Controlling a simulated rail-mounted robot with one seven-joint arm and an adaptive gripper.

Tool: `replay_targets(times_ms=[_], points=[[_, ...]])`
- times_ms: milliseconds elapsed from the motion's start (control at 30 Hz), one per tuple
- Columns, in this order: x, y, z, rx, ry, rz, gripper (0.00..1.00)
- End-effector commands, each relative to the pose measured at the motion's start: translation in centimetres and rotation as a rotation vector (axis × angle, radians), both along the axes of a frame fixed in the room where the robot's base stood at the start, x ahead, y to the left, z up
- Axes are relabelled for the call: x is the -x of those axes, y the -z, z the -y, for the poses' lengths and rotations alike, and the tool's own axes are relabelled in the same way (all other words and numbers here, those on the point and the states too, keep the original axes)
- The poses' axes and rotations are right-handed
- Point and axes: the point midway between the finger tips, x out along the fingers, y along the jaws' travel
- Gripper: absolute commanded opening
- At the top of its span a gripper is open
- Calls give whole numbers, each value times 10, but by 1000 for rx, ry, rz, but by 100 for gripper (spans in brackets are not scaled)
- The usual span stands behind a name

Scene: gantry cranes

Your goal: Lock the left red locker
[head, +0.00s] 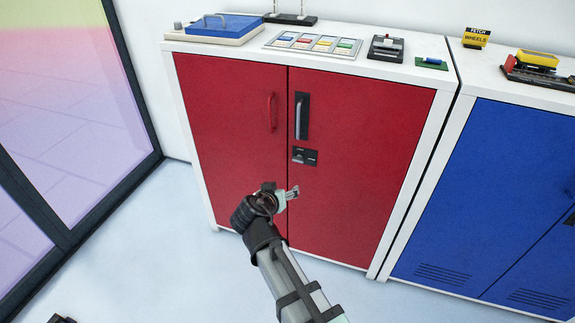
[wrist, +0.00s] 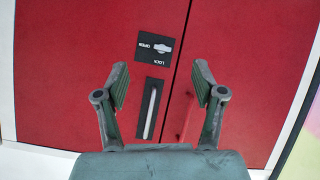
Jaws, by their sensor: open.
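The red locker (head: 360,130) has two red doors, both flush. On its right door is a black lock plate (head: 305,156) with a small grey knob. The wrist view shows this plate (wrist: 145,55) upside down, with the words OPEN and LOCK beside the knob (wrist: 162,48). I cannot tell the knob's setting for sure. A grey bar handle on a black plate (head: 302,116) is above the lock, and a red handle (head: 271,113) is on the left door. My gripper (head: 284,194) is open and empty, in front of the doors, below and left of the lock plate in the head view.
A blue locker (head: 480,180) stands to the right. On the red locker's top are a blue box (head: 212,28), a panel of coloured labels (head: 313,44) and a small dark device (head: 386,48). A glass wall (head: 70,110) is at left. The floor between is clear.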

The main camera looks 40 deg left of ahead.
Motion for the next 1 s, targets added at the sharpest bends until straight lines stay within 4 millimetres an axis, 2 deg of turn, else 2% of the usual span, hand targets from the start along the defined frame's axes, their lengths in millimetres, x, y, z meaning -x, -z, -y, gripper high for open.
replay_targets(times_ms=[33,67,300,567,1000], points=[[-8,-16,-7,-55,23,28,69],[-11,-20,-8,-84,34,40,69],[-18,-33,-15,-255,92,53,69],[-35,-25,-22,-280,108,41,69],[-107,7,-51,-278,108,40,69]])
